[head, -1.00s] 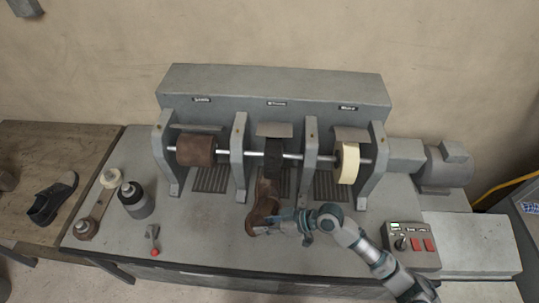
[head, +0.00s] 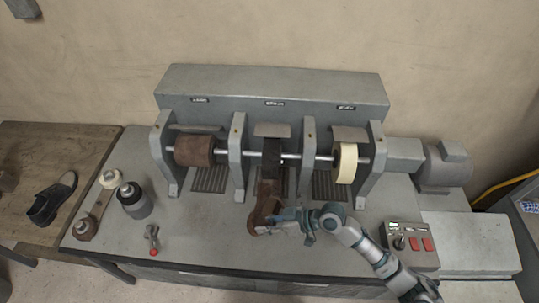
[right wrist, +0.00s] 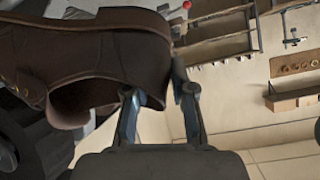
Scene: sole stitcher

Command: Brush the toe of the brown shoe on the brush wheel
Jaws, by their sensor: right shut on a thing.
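The brown shoe (head: 263,204) is held toe-up in front of the dark brush wheel (head: 271,157), the middle wheel on the machine's shaft. Its toe end is at the wheel's lower front edge; I cannot tell whether they touch. My right gripper (head: 282,218) is shut on the shoe near its heel end. In the right wrist view the shoe (right wrist: 95,48) fills the upper left, and the gripper's fingers (right wrist: 158,92) are at its heel and opening. My left gripper is not in view.
A brown wheel (head: 194,151) and a cream wheel (head: 347,163) flank the brush wheel, between grey uprights. A control box (head: 411,245) is at the right. A dark bottle (head: 134,200) and a red-knobbed lever (head: 153,243) are at the left. A black shoe (head: 52,199) lies on the wooden bench.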

